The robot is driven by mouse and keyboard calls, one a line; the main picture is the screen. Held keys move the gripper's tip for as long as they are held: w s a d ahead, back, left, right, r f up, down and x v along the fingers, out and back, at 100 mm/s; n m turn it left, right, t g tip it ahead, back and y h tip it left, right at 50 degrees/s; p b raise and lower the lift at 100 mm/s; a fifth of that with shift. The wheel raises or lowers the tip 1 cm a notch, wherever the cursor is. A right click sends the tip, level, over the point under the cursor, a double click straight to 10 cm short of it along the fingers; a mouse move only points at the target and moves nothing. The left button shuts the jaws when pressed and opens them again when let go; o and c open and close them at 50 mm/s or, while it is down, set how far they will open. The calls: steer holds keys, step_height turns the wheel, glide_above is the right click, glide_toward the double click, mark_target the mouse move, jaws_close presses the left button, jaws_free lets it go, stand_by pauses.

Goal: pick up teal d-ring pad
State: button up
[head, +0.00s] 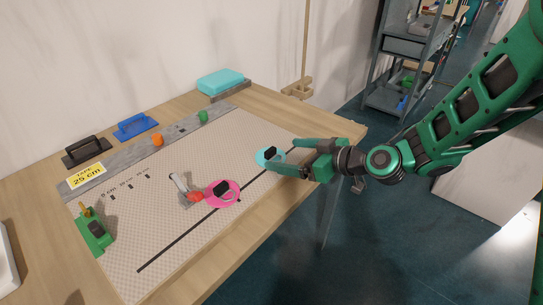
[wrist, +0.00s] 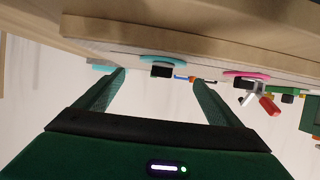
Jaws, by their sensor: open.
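The teal d-ring pad (head: 262,159) lies on the beige textured mat at its right end, a small teal disc with a black block (head: 270,152) on top. My gripper (head: 280,153) is open and low over that end of the mat, one finger on each side of the pad, partly covering it. In the wrist view the teal pad (wrist: 152,58) and its black block show ahead, between the two fingertips (wrist: 158,76). Nothing is held. Whether a finger touches the pad cannot be told.
A pink pad (head: 222,195) with a black block and a red-handled tool (head: 194,196) lie mid-mat. A green device (head: 95,232) stands at the left. Blue (head: 135,126) and black (head: 87,151) trowels and a teal block (head: 222,81) lie along the back.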

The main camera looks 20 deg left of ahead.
mark_target(273, 153)
steer(key=shift+x, duration=2.55)
steer(key=shift+s, duration=0.15)
steer(key=c, duration=1.1)
